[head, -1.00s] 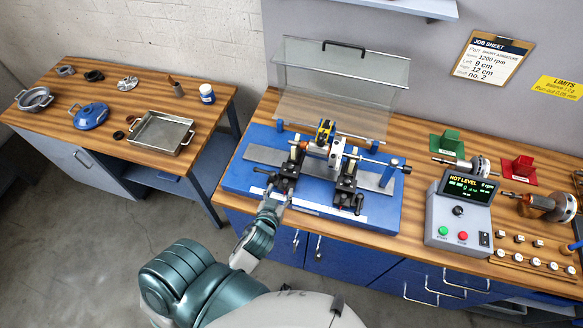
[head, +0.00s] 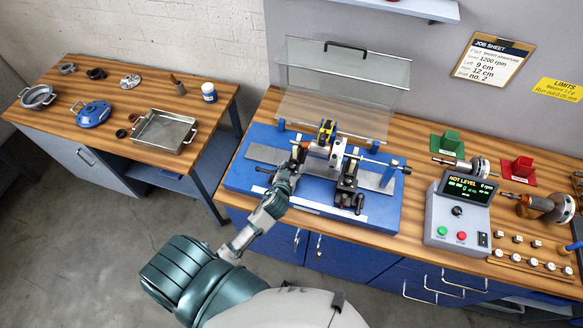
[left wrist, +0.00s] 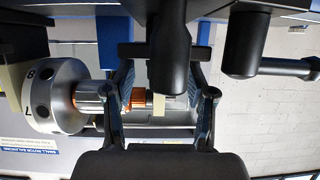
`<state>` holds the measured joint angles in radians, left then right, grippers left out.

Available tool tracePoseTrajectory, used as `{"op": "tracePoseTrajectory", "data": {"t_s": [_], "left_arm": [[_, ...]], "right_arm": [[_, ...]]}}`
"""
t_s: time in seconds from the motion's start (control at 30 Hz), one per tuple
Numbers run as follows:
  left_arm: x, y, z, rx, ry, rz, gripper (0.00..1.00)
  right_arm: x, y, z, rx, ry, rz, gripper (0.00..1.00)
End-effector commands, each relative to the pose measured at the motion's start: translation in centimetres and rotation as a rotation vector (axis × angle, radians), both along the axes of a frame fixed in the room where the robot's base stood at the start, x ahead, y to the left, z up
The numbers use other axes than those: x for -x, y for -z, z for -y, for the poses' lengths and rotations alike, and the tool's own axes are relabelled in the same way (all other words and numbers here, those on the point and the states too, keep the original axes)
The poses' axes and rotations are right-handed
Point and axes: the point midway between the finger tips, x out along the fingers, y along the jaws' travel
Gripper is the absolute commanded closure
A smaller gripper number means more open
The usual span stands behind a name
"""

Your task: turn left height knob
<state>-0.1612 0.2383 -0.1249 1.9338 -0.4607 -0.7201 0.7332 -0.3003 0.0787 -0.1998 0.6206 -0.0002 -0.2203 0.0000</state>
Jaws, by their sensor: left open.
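The blue balancing machine (head: 237,180) stands on the bench with a rotor (head: 337,154) lying across its two supports. My left gripper (head: 298,152) is at the left support, hiding most of it and its height knob in the head view. In the left wrist view, my left gripper (left wrist: 163,95) is open, one finger on each side of a dark rounded cylinder (left wrist: 168,55). I cannot tell whether this is the height knob or whether the fingers touch anything. The rotor's numbered silver disc (left wrist: 55,96) and copper part (left wrist: 136,98) show behind. The right support (head: 348,184) is clear.
A control box (head: 459,215) reads "NOT LEVEL". A clear shield (head: 340,85) stands open behind the machine. A job sheet (head: 493,60) hangs on the wall. The left table (head: 60,125) holds a tray (head: 163,132) and pots.

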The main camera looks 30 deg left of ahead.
Motion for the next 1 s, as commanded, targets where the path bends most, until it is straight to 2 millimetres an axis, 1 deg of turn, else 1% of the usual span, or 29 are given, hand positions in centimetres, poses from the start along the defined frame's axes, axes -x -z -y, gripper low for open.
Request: {"op": "tracePoseTrajectory", "data": {"t_s": [0.03,0.07,0.1,0.17,0.2,0.23,0.27,0.37,0.47,0.6,0.8,1.0], "left_arm": [[0.0,0.0,0.0,0.0,0.0,0.0,0.47],[0.0,0.0,0.0,0.0,0.0,0.0,0.54],[0.0,0.0,0.0,-0.001,0.0,0.0,0.64],[0.0,0.0,0.0,-0.001,0.0,0.0,0.79],[0.0,0.0,0.0,-0.001,0.0,0.0,0.89],[0.0,0.0,0.0,-0.001,0.0,0.0,0.97],[0.0,0.0,0.0,-0.001,0.0,0.0,1.0],[0.0,0.0,0.0,-0.001,0.001,0.0,1.0],[0.0,-0.1,-0.1,-0.005,0.031,-0.003,1.0],[0.0,-0.3,-0.5,-0.008,0.151,-0.003,1.0],[0.0,0.0,-0.6,-0.009,0.348,-0.001,1.0],[0.0,0.0,-0.7,-0.006,0.469,-0.001,1.0]], "right_arm": [[0.0,0.0,0.0,0.0,0.0,0.0,1.0],[0.0,0.0,0.0,0.0,0.0,0.0,1.0],[0.0,0.0,0.0,0.0,0.0,0.0,1.0],[0.0,0.0,0.0,0.0,0.0,0.0,1.0],[0.0,0.0,0.0,0.0,0.0,0.0,1.0],[0.0,0.0,0.0,0.0,0.0,0.0,1.0],[0.0,0.0,0.0,0.0,0.0,0.0,1.0],[0.0,0.0,0.0,0.0,0.0,0.0,1.0],[0.0,-0.5,0.0,0.0,0.0,0.0,1.0],[-0.1,-1.5,0.1,0.001,0.0,0.001,1.0],[-0.1,-1.2,0.2,0.002,-0.001,0.0,1.0],[-0.1,-1.2,0.2,0.002,-0.001,0.0,1.0]]}}
